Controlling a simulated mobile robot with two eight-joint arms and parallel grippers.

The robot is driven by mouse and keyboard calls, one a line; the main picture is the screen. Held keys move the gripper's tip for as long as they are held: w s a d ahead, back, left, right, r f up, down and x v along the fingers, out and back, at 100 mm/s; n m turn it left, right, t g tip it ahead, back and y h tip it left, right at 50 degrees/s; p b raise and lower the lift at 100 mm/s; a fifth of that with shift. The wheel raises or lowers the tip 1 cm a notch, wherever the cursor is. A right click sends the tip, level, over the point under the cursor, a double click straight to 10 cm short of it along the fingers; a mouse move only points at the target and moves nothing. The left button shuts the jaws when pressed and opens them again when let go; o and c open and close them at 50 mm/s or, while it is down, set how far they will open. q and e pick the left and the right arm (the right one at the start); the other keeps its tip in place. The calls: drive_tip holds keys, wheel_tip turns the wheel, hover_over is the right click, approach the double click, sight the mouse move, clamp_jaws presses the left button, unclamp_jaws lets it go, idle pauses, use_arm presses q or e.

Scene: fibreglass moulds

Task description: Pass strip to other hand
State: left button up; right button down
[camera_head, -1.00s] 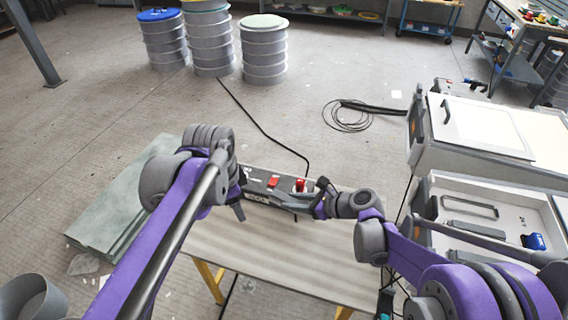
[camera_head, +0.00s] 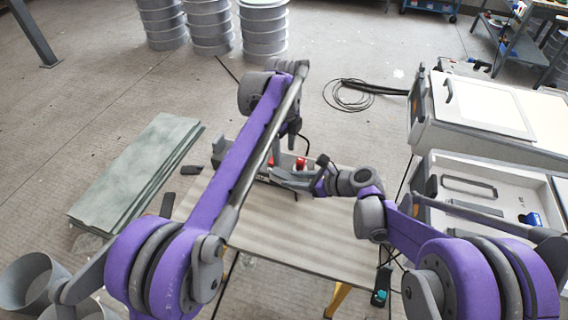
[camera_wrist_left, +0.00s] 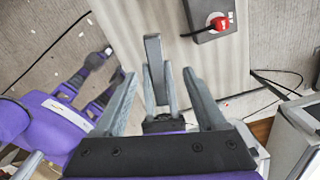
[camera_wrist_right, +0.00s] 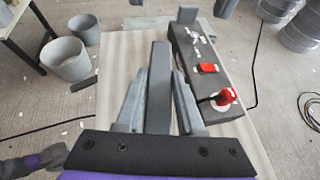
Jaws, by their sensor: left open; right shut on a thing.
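The strip (camera_wrist_right: 159,85) is a plain dark grey bar. In the right wrist view my right gripper (camera_wrist_right: 164,72) is shut on it, and its far end sticks out past the fingertips. In the head view my right gripper (camera_head: 291,180) points left over the table. My left gripper (camera_wrist_left: 159,73) is open in the left wrist view, and a grey bar stands between its spread fingers without visible contact; I take this bar for the strip's end. In the head view the left forearm mostly hides the left gripper and the strip.
A dark control box with red switches (camera_wrist_right: 208,68) lies on the pale table (camera_head: 335,215), close beside the grippers. Stacked greenish slabs (camera_head: 137,170) lie at left. White cabinets (camera_head: 480,110) stand at right. A cable coil (camera_head: 350,97) lies on the floor behind.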

sight(284, 171)
use_arm(q)
wheel_tip(284, 171, down, 9)
drive_tip(key=shift+f, duration=0.15)
idle(0.4)
clamp_jaws()
unclamp_jaws()
